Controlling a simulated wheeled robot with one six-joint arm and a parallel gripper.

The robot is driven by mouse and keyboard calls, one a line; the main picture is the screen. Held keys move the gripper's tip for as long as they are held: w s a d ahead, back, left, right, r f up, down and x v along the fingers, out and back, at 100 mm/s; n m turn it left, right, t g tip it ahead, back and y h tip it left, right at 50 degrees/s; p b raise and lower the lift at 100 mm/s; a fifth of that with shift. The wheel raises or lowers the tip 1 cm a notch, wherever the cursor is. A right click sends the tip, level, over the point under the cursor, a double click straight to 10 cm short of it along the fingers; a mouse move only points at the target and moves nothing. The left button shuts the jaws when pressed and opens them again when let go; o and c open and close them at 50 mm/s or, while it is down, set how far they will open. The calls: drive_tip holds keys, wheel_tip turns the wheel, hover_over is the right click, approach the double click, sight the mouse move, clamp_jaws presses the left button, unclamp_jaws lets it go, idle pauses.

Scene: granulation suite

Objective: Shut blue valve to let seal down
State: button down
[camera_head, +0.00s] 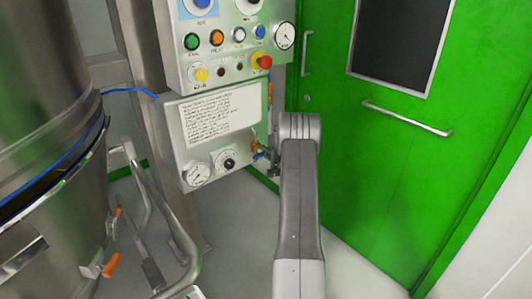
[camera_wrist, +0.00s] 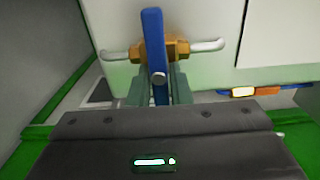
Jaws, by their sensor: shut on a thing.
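The blue valve has a flat blue lever (camera_wrist: 153,40) on a brass body (camera_wrist: 178,48), with a metal pipe running out to each side. In the wrist view the lever stands upright, across the line of the pipe. My gripper (camera_wrist: 157,88) is shut on the blue lever, one finger on each side. In the head view the brass body (camera_head: 254,146) and a bit of blue (camera_head: 258,156) show at the right side of the lower panel. My gripper there is mostly hidden by my arm. The seal cannot be made out for certain.
The control panel (camera_head: 230,45) carries coloured buttons, a red knob and a gauge. A lower panel (camera_head: 215,120) has a label and two dials. A large steel vessel (camera_head: 50,100) stands left. A green door (camera_head: 400,150) is right. An orange-and-blue fitting (camera_wrist: 255,91) lies right of the valve.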

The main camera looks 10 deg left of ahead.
drive_tip(key=shift+f, duration=0.1)
drive_tip(key=c, duration=1.3)
unclamp_jaws()
drive_tip(key=shift+c, duration=0.2)
drive_tip(key=shift+d, duration=0.1)
drive_tip(key=v, duration=1.3)
drive_tip(key=shift+s+d, duration=0.2)
drive_tip(key=shift+s, duration=0.05)
drive_tip(key=x, duration=1.4)
drive_tip(key=shift+d, duration=0.1)
drive_tip(key=shift+s+d, duration=0.1)
